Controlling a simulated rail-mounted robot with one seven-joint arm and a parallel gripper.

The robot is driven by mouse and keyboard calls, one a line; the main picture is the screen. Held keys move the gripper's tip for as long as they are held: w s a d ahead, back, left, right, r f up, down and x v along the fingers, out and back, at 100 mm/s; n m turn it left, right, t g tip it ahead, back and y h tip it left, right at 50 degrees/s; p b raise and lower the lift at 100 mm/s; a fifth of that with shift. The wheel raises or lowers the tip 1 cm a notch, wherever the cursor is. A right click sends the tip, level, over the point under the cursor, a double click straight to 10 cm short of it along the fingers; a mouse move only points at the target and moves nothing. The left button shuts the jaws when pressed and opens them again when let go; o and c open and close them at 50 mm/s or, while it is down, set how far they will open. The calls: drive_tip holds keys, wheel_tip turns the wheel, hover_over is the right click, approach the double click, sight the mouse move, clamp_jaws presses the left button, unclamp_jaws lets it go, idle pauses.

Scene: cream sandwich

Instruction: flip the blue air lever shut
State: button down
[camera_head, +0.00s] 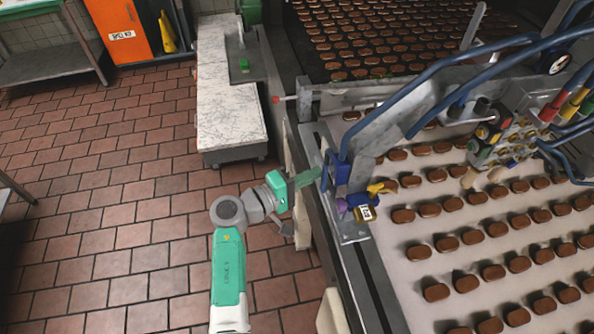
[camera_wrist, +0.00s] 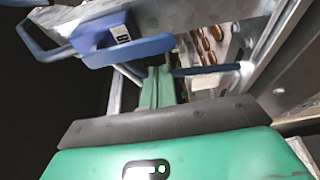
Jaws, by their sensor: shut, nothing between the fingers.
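A blue lever-like part (camera_head: 341,172) is mounted on a grey bracket at the machine's near left corner in the head view. In the wrist view a blue part (camera_wrist: 130,51) with a small label lies just ahead and to the left of my fingers; it looks like the same lever. My gripper (camera_head: 316,175) points right at it, with its green fingers shut and empty. The fingers also show in the wrist view (camera_wrist: 158,76), close under the blue part. I cannot tell whether they touch it.
A yellow handle (camera_head: 375,188) and a purple knob (camera_head: 341,206) sit just below the lever. Blue hoses arch over the conveyor (camera_head: 420,285) with its rows of brown biscuits. A white-topped cart (camera_head: 230,110) stands behind. The tiled floor (camera_head: 110,220) at left is clear.

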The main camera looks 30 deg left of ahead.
drive_tip(key=shift+s+d, duration=0.6)
drive_tip(key=shift+s, duration=0.1)
